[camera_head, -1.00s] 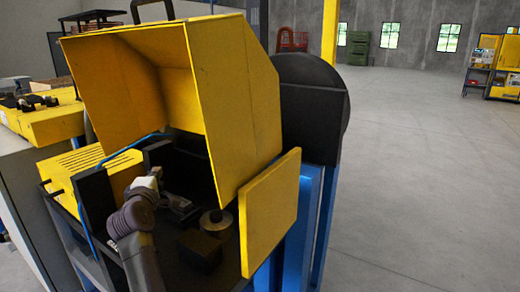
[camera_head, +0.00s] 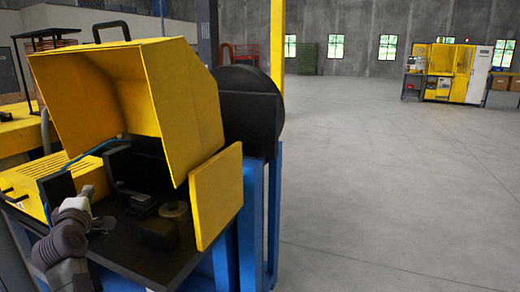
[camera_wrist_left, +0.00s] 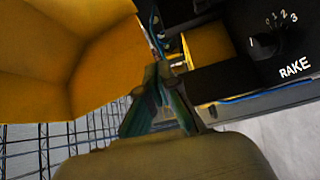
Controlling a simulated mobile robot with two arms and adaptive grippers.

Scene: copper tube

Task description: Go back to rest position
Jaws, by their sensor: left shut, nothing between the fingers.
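My left arm comes in at the lower left of the head view, and my left gripper (camera_head: 103,223) is small and dark at the machine's front left. In the left wrist view my left gripper (camera_wrist_left: 160,72) shows with its fingers together and nothing between them. The yellow and black machine (camera_head: 192,108) stands beyond it with its hood raised. A round metal part (camera_head: 175,210) and a dark block with a metal fitting (camera_head: 140,204) sit on the machine's black bed. My right gripper is not in view.
A yellow side panel (camera_head: 217,195) stands at the machine's right, above a blue frame (camera_head: 253,225). Open grey floor (camera_head: 390,190) lies to the right, with another yellow machine (camera_head: 450,75) far off.

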